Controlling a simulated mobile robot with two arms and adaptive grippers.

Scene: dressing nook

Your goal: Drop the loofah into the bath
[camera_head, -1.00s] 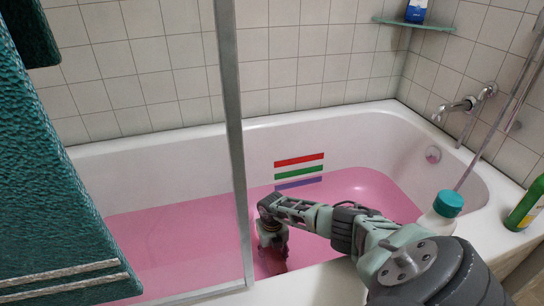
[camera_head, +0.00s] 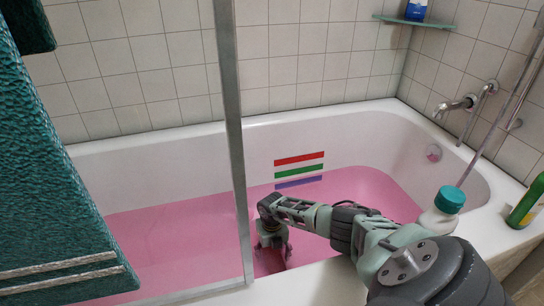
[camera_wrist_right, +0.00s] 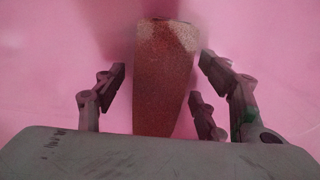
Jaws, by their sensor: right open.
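The bath (camera_head: 400,135) is a white tub filled with pink water. My right gripper (camera_head: 272,248) reaches over its near rim and points down inside it, beside the glass screen's post. In the right wrist view the gripper (camera_wrist_right: 158,95) is open, its fingers spread on both sides of the loofah (camera_wrist_right: 165,70). The loofah is a reddish-brown, tapered block with a paler far end, against pink water. There are gaps between it and the fingers. I cannot tell how deep it sits in the water. It cannot be made out clearly in the head view. My left gripper is not in view.
The glass screen's metal post (camera_head: 234,140) stands just left of my right gripper. A white bottle with a teal cap (camera_head: 440,212) and a green bottle (camera_head: 525,205) stand at the right rim. A teal towel (camera_head: 50,190) hangs at the left.

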